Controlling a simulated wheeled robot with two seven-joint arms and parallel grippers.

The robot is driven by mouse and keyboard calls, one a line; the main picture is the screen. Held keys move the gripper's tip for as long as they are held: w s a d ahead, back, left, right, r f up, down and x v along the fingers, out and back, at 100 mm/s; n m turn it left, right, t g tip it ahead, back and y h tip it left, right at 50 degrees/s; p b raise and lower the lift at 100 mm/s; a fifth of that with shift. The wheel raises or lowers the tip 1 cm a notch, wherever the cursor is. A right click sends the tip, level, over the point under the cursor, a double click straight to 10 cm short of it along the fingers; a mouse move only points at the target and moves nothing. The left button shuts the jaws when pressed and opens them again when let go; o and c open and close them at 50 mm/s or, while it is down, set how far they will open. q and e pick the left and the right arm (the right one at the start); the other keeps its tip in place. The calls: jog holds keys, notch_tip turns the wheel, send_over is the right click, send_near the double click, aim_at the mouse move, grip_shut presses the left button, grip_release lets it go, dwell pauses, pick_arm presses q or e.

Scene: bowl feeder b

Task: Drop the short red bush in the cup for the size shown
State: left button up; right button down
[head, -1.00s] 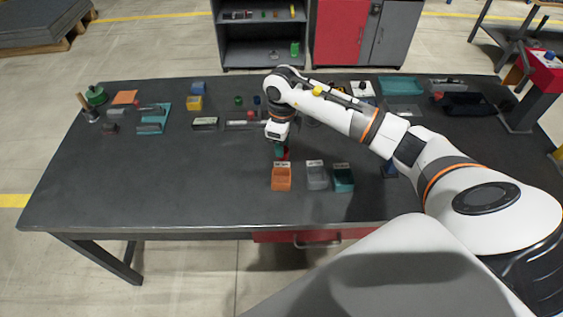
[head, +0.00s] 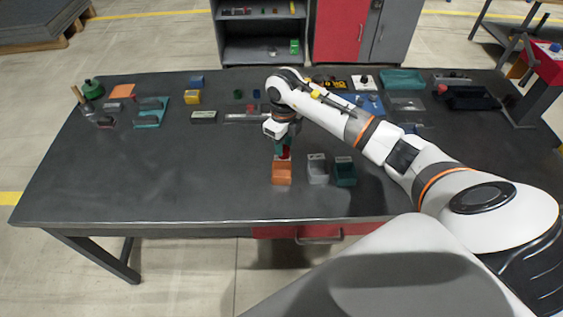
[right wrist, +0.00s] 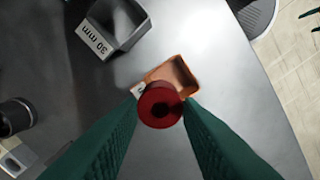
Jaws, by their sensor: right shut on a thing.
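My right gripper (head: 284,148) points down with its teal fingers shut on the short red bush (head: 285,154). In the right wrist view the bush (right wrist: 160,105) shows as a red ring between the fingertips, with a dark hole. It is held above the near edge of the orange cup (head: 282,175), overlapping that cup (right wrist: 176,76) and its label in the wrist view. The grey cup (head: 318,172) and the teal cup (head: 345,174) stand to its right. The grey cup's label (right wrist: 93,39) reads 30 mm; the orange cup's label is mostly hidden. My left gripper is out of view.
The dark table (head: 150,190) is clear at the front and left. A teal tray (head: 402,79) lies at the back right. A green-capped stand is at the far left.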

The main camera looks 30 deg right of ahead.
jog(key=c, duration=0.9)
grip_release()
jog(key=shift+c, duration=0.2)
jog(key=shift+r, duration=0.15)
notch_tip(320, 180, up, 12)
jog(key=b, duration=0.2)
